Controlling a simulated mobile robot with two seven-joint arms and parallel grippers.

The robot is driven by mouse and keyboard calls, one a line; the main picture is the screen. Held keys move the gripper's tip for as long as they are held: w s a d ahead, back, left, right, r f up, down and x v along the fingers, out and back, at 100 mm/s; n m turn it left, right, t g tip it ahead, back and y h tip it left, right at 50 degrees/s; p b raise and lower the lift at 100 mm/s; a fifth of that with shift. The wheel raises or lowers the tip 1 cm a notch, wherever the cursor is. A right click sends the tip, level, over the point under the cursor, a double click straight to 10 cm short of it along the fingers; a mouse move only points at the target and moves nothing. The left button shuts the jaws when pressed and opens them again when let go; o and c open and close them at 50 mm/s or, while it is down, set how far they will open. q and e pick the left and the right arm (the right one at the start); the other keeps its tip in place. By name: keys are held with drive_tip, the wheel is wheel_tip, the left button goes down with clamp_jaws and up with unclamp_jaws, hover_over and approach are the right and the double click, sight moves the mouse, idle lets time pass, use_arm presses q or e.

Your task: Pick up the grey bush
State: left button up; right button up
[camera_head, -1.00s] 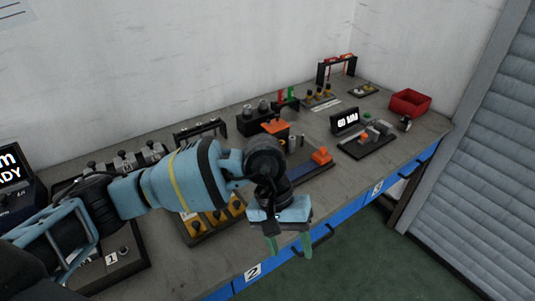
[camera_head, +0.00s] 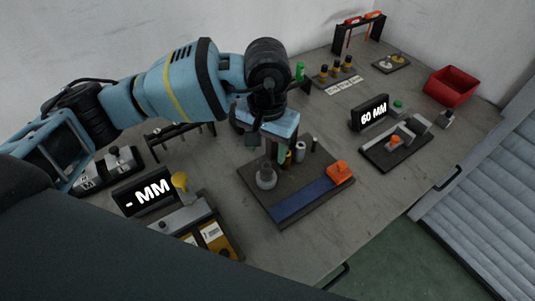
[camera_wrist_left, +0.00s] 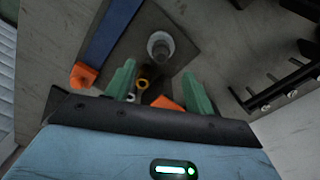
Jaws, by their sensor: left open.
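A small grey bush (camera_head: 300,151) stands upright on the dark fixture plate (camera_head: 262,200), beside a brass-coloured bush (camera_head: 288,158). In the left wrist view the grey bush (camera_wrist_left: 131,97) shows as a pale ring next to the brass ring (camera_wrist_left: 142,84), partly hidden near the left finger. My left gripper (camera_head: 276,155) points down over the plate, close to these parts. Its green fingers (camera_wrist_left: 158,76) are apart with nothing held. A larger grey cylinder on a round base (camera_head: 266,177) stands nearby on the same plate. My right gripper is not in view.
A blue strip (camera_head: 300,200) with an orange block (camera_head: 340,172) runs along the plate's front. A display reading 60 MM (camera_head: 369,113), a fixture (camera_head: 395,150) and a red bin (camera_head: 452,86) stand to the right. Bare bench lies between the plates.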

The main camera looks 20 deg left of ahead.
sight(267, 166)
use_arm(q)
drive_tip(key=shift+s+f, duration=0.1)
drive_tip(key=shift+s, duration=0.05)
drive_tip(key=shift+s+d+f, duration=0.1)
drive_tip(key=shift+f, duration=1.6)
drive_tip(key=f, duration=0.2)
drive_tip(key=f+p, duration=0.1)
drive_tip(key=shift+w+a+f, duration=0.2)
drive_tip(key=shift+w, duration=0.05)
drive_tip(key=shift+f, duration=0.35)
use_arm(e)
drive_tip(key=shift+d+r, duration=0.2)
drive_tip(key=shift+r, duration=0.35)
